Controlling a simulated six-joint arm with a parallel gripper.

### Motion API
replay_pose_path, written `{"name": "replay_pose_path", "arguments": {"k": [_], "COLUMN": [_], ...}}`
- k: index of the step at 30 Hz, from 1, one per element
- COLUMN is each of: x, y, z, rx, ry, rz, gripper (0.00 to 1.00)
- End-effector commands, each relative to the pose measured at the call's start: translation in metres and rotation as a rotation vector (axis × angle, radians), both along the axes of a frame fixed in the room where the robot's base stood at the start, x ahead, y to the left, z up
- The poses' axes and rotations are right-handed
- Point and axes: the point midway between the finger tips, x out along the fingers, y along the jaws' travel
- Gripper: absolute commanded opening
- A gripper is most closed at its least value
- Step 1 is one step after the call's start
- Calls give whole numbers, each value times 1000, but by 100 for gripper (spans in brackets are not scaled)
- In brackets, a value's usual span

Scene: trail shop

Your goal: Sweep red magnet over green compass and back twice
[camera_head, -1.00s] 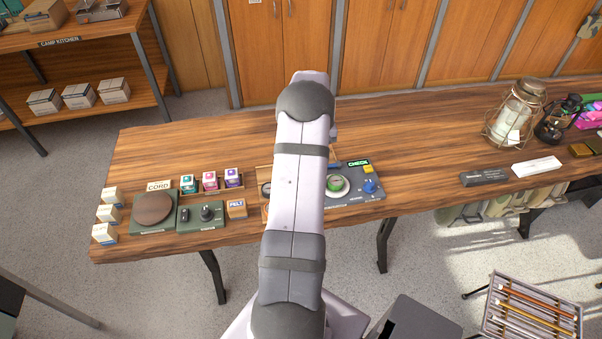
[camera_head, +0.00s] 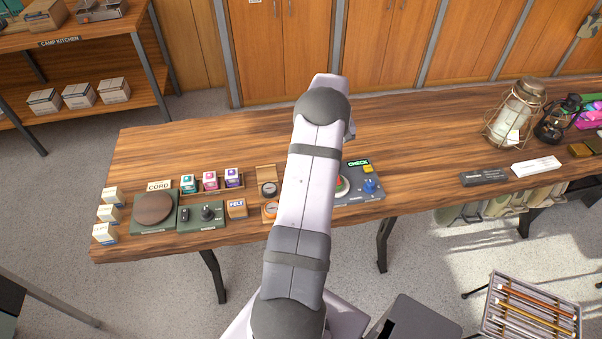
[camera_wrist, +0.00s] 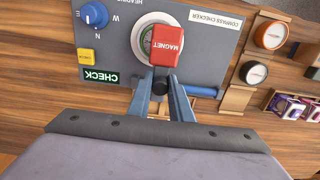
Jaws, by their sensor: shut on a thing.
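The red magnet (camera_wrist: 166,45), lettered MAGNET, is held at the tips of my gripper (camera_wrist: 164,75) in the wrist view. The jaws are shut on it. The magnet overlaps the green compass (camera_wrist: 145,40), which sits in a white round holder on the grey compass checker (camera_wrist: 205,65). It hides most of the compass face; whether it touches the compass I cannot tell. In the head view the compass holder (camera_head: 343,193) shows partly beside my arm, with a bit of green and red. My gripper is hidden behind my arm there.
The checker has a blue heading knob (camera_wrist: 94,15), a yellow button (camera_wrist: 87,56) and a lit CHECK display (camera_wrist: 101,77). An orange compass (camera_wrist: 270,34) and a white-faced one (camera_wrist: 253,73) sit beside it. A lantern (camera_head: 516,115) stands farther right.

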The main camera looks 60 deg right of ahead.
Motion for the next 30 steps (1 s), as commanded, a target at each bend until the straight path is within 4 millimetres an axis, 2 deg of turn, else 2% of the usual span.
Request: {"name": "replay_pose_path", "arguments": {"k": [7,15,30], "x": [-8,-7,9], "y": [-9,-8,8], "z": [1,1,1], "rx": [-3,-3,-2], "ry": [-1,-1,-2], "rz": [-1,0,1], "gripper": [0,0,0]}}
